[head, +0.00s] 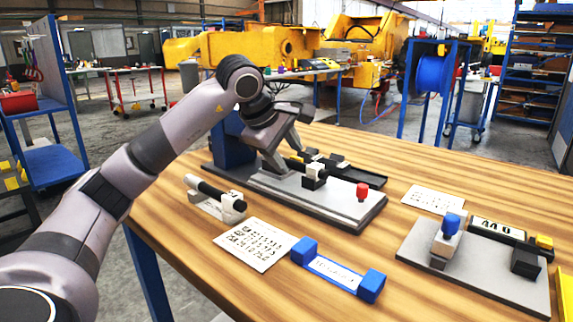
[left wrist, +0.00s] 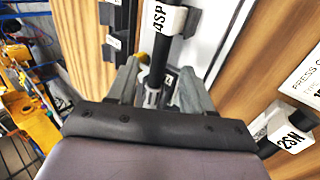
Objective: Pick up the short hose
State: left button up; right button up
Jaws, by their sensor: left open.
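Two dark hoses with white tags show. One, tagged 4SP (left wrist: 164,20), lies over the pale plate in the left wrist view; in the head view its tag (head: 316,170) stands just right of my left gripper. The other, tagged 2SN, is a black hose (head: 212,190) at the table's left edge in the head view; its tag (left wrist: 291,139) is at the right of the left wrist view. My left gripper (head: 287,164) is open, low over the plate; its fingers (left wrist: 160,68) lie on either side of the 4SP hose, with gaps. My right gripper is not in view.
The grey plate (head: 340,210) carries a red knob (head: 362,191), with a black tray behind it. A blue-ended block (head: 338,273) and a printed card (head: 256,244) lie in front. A second fixture (head: 470,272) with a blue knob stands right. Bare wood lies between.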

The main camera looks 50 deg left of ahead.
aim_at(293, 165)
pick_arm(q)
jog(key=x, duration=0.2)
jog(key=shift+w+f, duration=0.3)
jog(key=shift+c, duration=0.9)
grip_shut()
jog(key=shift+r, duration=0.15)
